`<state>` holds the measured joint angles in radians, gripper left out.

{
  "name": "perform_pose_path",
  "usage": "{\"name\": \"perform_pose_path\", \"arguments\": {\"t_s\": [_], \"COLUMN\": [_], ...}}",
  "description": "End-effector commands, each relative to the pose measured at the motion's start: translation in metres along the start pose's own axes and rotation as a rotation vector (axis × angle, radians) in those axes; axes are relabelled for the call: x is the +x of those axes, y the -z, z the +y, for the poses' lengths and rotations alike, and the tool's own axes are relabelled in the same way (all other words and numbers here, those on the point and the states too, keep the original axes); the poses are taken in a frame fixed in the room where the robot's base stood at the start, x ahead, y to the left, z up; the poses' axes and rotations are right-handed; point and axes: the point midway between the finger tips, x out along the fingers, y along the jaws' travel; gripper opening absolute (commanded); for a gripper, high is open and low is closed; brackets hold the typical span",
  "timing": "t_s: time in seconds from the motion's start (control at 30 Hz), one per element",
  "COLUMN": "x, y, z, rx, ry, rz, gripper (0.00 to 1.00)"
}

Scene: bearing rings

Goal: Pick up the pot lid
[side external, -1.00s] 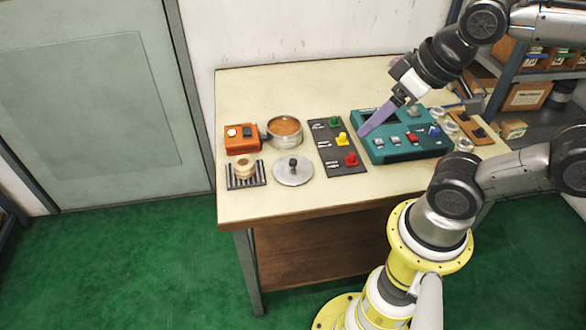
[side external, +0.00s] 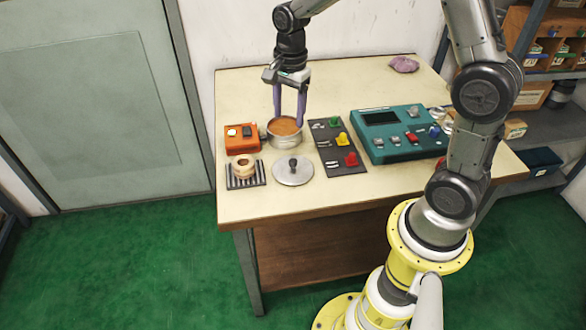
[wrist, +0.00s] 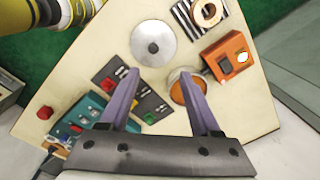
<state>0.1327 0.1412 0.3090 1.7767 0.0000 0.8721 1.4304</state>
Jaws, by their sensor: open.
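The pot lid (side external: 301,176) is a round grey metal disc with a dark knob, lying flat on the table in front of the pot (side external: 284,143). It also shows in the wrist view (wrist: 141,47), beyond my fingertips. The pot is round, metal-sided, with an orange-brown inside or contents. My gripper (side external: 289,119) has two purple fingers, open and empty, pointing down at the pot, behind the lid. In the wrist view the open fingers (wrist: 158,74) have nothing between them but table and the panel edge. One finger partly hides the pot there.
Left of the pot is an orange box (side external: 242,145); a wooden ring sits on a striped pad (side external: 233,182) left of the lid. A dark panel with coloured knobs (side external: 335,150) and a teal console (side external: 385,148) stand to the right. The back left table is clear.

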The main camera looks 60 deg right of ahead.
Motion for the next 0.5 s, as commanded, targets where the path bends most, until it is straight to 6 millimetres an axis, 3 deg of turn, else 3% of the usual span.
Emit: {"name": "perform_pose_path", "arguments": {"t_s": [0.27, 0.5], "x": [0.037, 0.082], "y": [0.004, 0.003], "z": [0.006, 0.009], "rx": [0.010, 0.009], "ry": [-0.049, -0.048], "rz": [-0.007, -0.007], "gripper": [0.64, 0.64]}}
